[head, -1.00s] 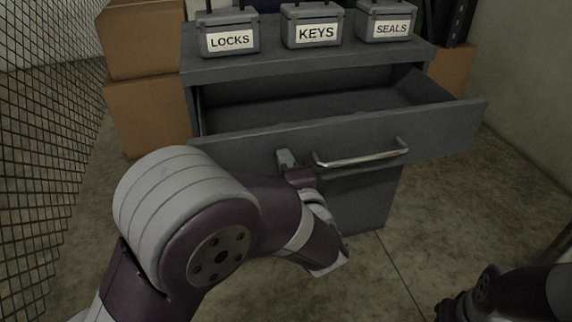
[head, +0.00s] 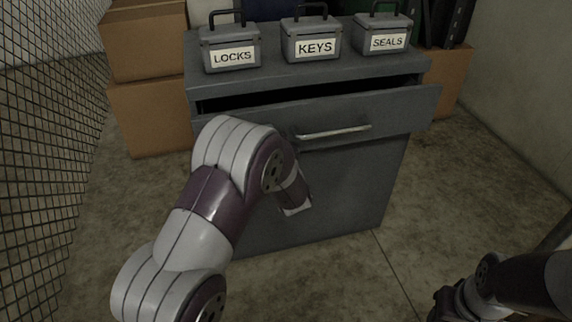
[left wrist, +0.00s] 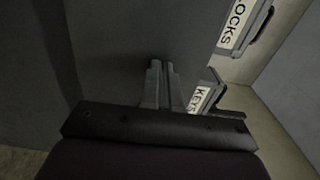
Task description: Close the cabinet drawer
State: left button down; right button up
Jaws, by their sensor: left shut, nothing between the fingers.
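The grey cabinet (head: 350,190) has its top drawer (head: 400,112) slightly open, with a narrow dark gap behind the drawer front in the head view. A silver bar handle (head: 335,131) runs across the front. My left arm reaches to the left part of the drawer front and hides its own gripper in the head view. In the left wrist view my left gripper (left wrist: 162,70) is shut and empty, its fingertips pointing at a grey panel, at or very near it; contact cannot be told. My right gripper (head: 446,304) is low at the right, dark and partly cut off.
Grey boxes labelled LOCKS (head: 231,48), KEYS (head: 311,40) and SEALS (head: 382,34) stand on the cabinet top. Cardboard boxes (head: 150,110) are at its left, and another (head: 450,80) at its right. A wire mesh (head: 45,150) borders the left. Floor at the front right is clear.

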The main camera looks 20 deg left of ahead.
pick_arm(q)
jog(key=p+x, duration=0.2)
jog(key=x, duration=0.5)
jog(key=shift+w+a, duration=0.25)
jog(key=shift+w, duration=0.05)
jog(key=shift+w+r, duration=0.1)
jog(key=shift+r, duration=0.2)
pick_arm(e)
jog(key=r, duration=0.2)
jog(key=shift+s+d+r, duration=0.1)
jog(key=shift+s+r, duration=0.1)
jog(key=shift+r, duration=0.15)
